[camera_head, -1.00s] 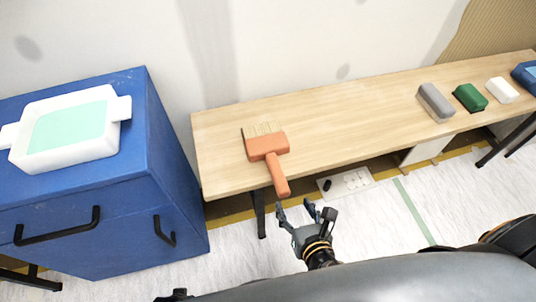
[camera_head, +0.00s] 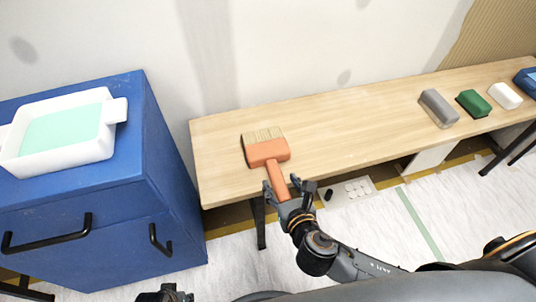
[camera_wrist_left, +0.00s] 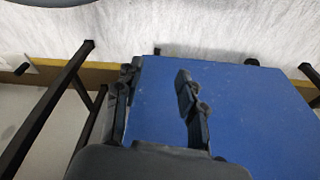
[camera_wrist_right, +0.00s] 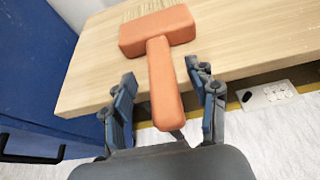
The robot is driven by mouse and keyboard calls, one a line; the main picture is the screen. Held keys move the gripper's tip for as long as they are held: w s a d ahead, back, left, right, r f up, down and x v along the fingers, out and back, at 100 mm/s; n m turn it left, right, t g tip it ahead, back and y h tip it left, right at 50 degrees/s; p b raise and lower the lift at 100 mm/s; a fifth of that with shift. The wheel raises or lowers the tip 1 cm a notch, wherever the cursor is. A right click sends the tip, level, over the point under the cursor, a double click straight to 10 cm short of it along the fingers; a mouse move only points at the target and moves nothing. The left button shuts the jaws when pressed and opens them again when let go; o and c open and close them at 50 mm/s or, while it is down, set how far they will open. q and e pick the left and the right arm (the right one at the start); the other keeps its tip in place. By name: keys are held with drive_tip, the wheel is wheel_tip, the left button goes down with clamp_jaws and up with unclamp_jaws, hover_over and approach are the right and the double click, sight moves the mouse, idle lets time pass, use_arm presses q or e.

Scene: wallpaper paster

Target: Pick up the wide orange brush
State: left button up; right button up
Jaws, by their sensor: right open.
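The wide orange brush (camera_head: 268,153) lies flat on the wooden bench, bristles toward the wall and handle pointing over the bench's front edge. My right gripper (camera_head: 282,188) is open with its fingers on either side of the handle. In the right wrist view, the brush (camera_wrist_right: 158,35) has its handle end between the open fingertips of the right gripper (camera_wrist_right: 163,88), with gaps visible on both sides. My left gripper (camera_wrist_left: 155,85) is open and empty in the left wrist view, with a blue surface beyond its fingers. In the head view only a dark part at the bottom edge shows.
The wooden bench (camera_head: 340,125) carries a grey block (camera_head: 438,108), a green block (camera_head: 473,103) and a white block (camera_head: 505,96) at right. A blue cabinet (camera_head: 165,190) with a white tray (camera_head: 85,152) stands at left. A power strip (camera_head: 347,191) lies below the bench.

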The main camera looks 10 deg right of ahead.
sight(277, 175)
drive_tip(key=shift+b+x, duration=0.3)
drive_tip(key=shift+x, duration=1.4)
drive_tip(key=shift+s, duration=0.1)
clamp_jaws()
use_arm(q)
drive_tip(key=r, duration=0.1)
drive_tip(key=w+r, duration=0.1)
drive_tip(key=r, duration=0.1)
drive_tip(key=shift+r, duration=0.1)
use_arm(e)
drive_tip(key=shift+r, duration=0.1)
drive_tip(key=shift+r, duration=0.2)
wheel_tip(277, 175, up, 9)
drive_tip(key=p, duration=0.4)
use_arm(q)
drive_tip(key=s+f, duration=0.7)
drive_tip(key=f, duration=0.5)
drive_tip(key=shift+a+g, duration=0.3)
drive_tip(key=shift+a, duration=0.15)
use_arm(e)
drive_tip(key=shift+r, duration=0.2)
use_arm(q)
drive_tip(key=shift+f, duration=0.1)
